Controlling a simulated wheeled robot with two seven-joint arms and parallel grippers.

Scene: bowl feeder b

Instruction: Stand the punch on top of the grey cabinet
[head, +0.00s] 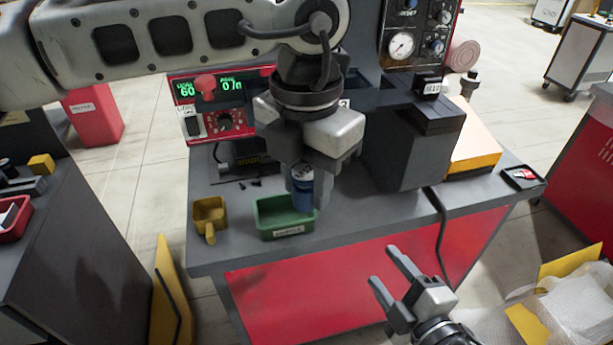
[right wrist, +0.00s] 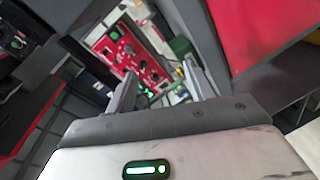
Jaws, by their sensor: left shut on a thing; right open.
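My left gripper (head: 303,172) points down over the workbench and is shut on a blue cylinder (head: 302,194) with a pale, marked top. I cannot tell for certain that this is the punch. The cylinder is upright, in front of or over the right end of the green tray; its base contact is unclear. A dark grey box-shaped cabinet (head: 400,150) stands on the bench just right of the gripper. My right gripper (head: 388,272) is open and empty in front of the red bench front; its spread fingers also show in the right wrist view (right wrist: 160,88).
The green tray (head: 270,216) and a yellow scoop-like cup (head: 209,215) sit near the bench's front left. A red control panel (head: 225,122) stands behind. An orange-topped block (head: 475,150) and small black tray (head: 522,177) are at right. Another dark cabinet (head: 85,255) stands left.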

